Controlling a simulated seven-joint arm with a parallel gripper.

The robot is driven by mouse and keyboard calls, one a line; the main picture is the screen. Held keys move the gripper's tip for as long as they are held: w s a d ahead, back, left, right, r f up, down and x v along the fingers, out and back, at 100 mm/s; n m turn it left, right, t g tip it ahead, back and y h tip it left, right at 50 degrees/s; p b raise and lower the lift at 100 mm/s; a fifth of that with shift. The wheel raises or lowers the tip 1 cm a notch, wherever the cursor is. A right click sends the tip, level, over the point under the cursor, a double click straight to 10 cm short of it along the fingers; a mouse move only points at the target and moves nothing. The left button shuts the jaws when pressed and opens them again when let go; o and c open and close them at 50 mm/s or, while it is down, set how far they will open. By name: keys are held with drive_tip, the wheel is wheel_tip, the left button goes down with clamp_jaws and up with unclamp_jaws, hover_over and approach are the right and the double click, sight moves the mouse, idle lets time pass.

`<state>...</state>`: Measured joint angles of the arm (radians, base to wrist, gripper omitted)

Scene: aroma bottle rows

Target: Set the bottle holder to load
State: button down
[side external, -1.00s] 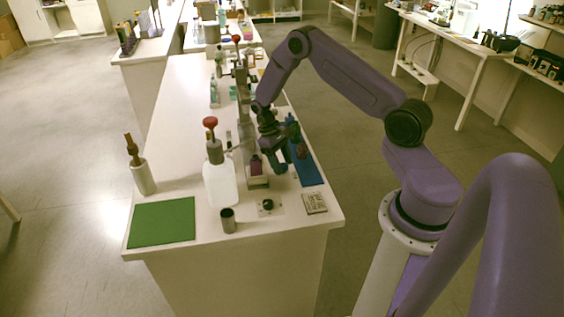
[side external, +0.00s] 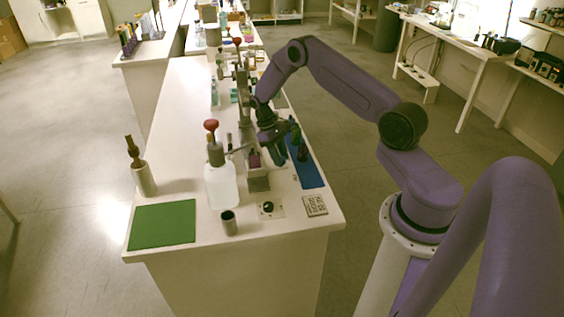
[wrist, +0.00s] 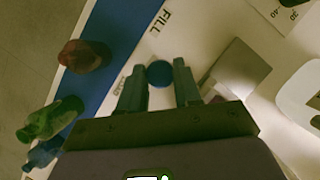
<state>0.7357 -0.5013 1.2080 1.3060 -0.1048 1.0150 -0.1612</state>
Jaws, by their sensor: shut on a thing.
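My gripper (wrist: 157,84) has its two fingers on either side of a round blue knob (wrist: 160,72), with little gap showing. In the side view my gripper (side external: 262,150) points down at the grey metal track (side external: 258,184) of the bottle holder, where a small purple block shows. The printed word FILL (wrist: 166,22) lies ahead of the fingers, and a smaller word (wrist: 121,82) beside the left finger is too blurred to read. My fingers hide much of the holder in the side view.
A blue strip (side external: 311,177) carries small bottles, including a red one (wrist: 86,56) and a green one (wrist: 50,119). A white bottle (side external: 221,187) with a red-topped cap stands left of the track. A green mat (side external: 162,224), metal cup (side external: 229,223) and dial (side external: 267,207) are nearer the front.

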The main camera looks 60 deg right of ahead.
drive_tip(key=shift+w+d, duration=2.1)
drive_tip(key=shift+w, duration=0.2)
drive_tip(key=c, duration=0.8)
unclamp_jaws()
drive_tip(key=shift+w+r, duration=0.3)
drive_tip(key=shift+r, duration=1.65)
drive_tip(key=shift+w+r, duration=0.3)
drive_tip(key=shift+r, duration=1.65)
drive_tip(key=shift+w+r, duration=0.3)
drive_tip(key=shift+r, duration=1.65)
